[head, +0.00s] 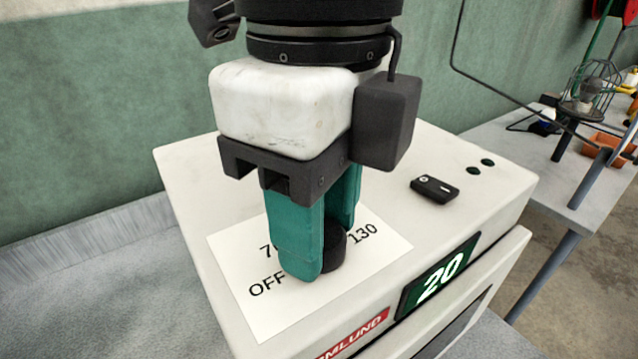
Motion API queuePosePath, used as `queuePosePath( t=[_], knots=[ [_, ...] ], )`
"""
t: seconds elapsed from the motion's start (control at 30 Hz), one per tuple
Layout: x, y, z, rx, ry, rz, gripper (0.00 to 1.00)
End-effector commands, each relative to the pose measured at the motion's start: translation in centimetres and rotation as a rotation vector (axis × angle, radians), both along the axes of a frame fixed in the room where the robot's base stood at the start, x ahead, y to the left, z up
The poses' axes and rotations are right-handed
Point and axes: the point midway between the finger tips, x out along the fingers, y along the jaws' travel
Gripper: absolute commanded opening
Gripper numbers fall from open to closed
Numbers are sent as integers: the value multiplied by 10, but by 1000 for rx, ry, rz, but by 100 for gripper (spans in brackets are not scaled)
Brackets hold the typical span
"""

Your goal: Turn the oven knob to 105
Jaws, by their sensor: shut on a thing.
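The oven (470,210) is a cream box with a display (437,277) on its front reading 20. A white dial sheet (300,310) on its top shows OFF, 130 and a partly covered label starting with 7. The black knob (333,247) stands on this sheet, mostly hidden behind a finger. My gripper (325,235) points down with its teal fingers on both sides of the knob, shut on it. The knob's pointer and any 105 mark cannot be seen.
A black rocker switch (435,189) sits on the oven top, right of the sheet. A grey bench (80,300) lies to the left, and a green wall (90,110) rises behind. Another table (550,180) with a wire cage (588,90) and an orange tray (608,148) stands at the right.

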Motion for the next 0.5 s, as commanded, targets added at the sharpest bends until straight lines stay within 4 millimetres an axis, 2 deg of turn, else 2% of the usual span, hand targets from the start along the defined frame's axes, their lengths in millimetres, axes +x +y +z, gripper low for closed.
queuePosePath(
  t=[0.23,0.5],
  knots=[
    [1,0,1,2,-4,-125,9],
    [1,1,1,4,-4,-178,9]
  ],
)
